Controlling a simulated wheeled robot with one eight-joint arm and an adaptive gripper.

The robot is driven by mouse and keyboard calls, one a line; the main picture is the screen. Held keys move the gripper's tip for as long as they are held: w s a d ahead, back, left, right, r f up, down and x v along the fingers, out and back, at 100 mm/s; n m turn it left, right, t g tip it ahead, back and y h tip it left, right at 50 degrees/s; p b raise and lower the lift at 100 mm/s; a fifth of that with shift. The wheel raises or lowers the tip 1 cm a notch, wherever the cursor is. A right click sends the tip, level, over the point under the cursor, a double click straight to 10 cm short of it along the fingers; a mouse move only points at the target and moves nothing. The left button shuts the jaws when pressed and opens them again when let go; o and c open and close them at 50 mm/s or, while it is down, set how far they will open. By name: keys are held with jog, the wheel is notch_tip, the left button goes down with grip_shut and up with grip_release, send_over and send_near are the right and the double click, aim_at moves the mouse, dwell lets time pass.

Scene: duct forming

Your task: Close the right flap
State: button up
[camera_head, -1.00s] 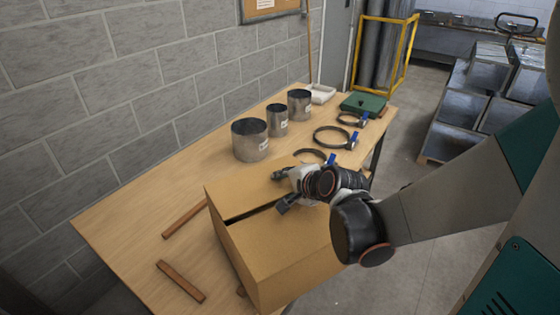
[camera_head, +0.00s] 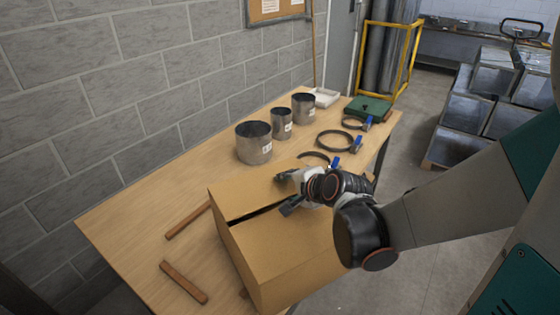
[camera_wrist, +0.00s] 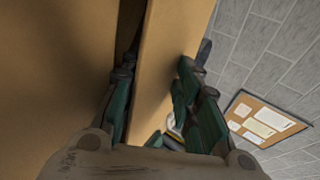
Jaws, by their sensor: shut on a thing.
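A brown cardboard box (camera_head: 285,262) stands on the wooden table. A dark slit runs along its top between two flaps. The near, right-hand flap (camera_head: 275,235) lies about flat. The narrower wall-side flap (camera_head: 240,195) is across the slit. My gripper (camera_head: 287,191) is low over the far part of the box top, one finger on each side of that wall-side flap. In the wrist view, the fingers of my gripper (camera_wrist: 155,74) are shut around this flap (camera_wrist: 165,50), one finger by the dark slit. The exact contact is hard to see.
The table (camera_head: 130,220) holds several metal duct rings (camera_head: 254,145), clamps (camera_head: 335,141) and a green case (camera_head: 368,107) beyond the box. Two wooden strips (camera_head: 183,282) lie left of it. A block wall (camera_head: 110,90) runs along the left.

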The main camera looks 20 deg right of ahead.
jog(key=shift+s+a+f, duration=0.1)
jog(key=shift+s+f, duration=0.3)
jog(key=shift+f, duration=0.2)
dwell(0.3)
jog(key=shift+w+r+v, duration=0.15)
jog(key=shift+v, duration=1.2)
jog(key=shift+w+r+v, duration=0.1)
jog(key=shift+r+v, duration=0.1)
jog(key=shift+v, duration=1.15)
jog(key=shift+w+r+v, duration=0.15)
jog(key=shift+v, duration=1.25)
